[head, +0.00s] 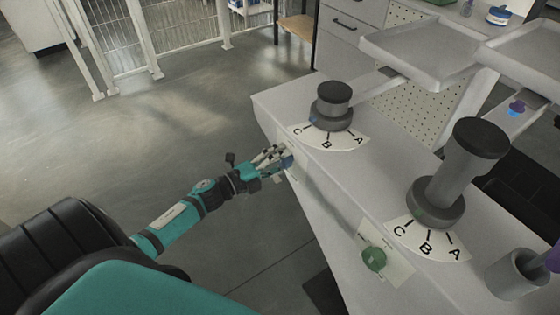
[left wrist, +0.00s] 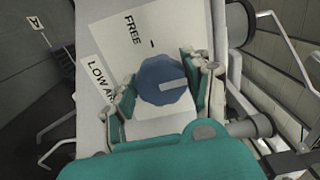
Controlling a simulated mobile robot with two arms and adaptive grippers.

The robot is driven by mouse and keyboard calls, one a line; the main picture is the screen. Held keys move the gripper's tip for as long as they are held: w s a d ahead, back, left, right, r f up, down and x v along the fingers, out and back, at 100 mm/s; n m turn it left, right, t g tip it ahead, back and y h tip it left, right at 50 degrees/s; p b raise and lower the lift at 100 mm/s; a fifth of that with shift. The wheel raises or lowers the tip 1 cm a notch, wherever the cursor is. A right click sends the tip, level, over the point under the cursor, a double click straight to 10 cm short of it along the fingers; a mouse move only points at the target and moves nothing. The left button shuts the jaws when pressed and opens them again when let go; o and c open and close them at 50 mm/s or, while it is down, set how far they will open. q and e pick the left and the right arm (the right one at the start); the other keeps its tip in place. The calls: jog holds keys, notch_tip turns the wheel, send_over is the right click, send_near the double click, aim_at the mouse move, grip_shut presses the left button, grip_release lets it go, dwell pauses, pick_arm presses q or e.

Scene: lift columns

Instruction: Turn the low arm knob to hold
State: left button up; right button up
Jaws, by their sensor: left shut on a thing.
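The low arm knob (left wrist: 163,78) is blue and round with a scalloped edge and a pale bar on its face. In the left wrist view the bar points to the right, and the plate (left wrist: 113,38) reads "FREE" and part of "LOW A"; no "hold" mark is visible. My left gripper (left wrist: 163,92) has its teal fingers on both sides of the knob, shut on it. In the head view my left gripper (head: 275,160) reaches the near side face of the pale bench, and the blue knob (head: 288,160) shows only as a sliver at the fingertips. My right gripper is not in view.
A green knob (head: 373,259) sits on a plate on the same bench face (head: 322,205). On top stand a short dark column (head: 333,102) and a taller one (head: 458,175), each with an A-B-C scale. A grey cup (head: 515,275) stands at right. Open floor lies left.

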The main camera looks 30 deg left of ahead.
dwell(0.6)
pick_arm(q)
jog(key=o, duration=1.1)
jog(key=shift+o, duration=0.2)
jog(key=shift+s, duration=0.1)
jog(key=v, duration=1.2)
jog(key=shift+f, duration=0.1)
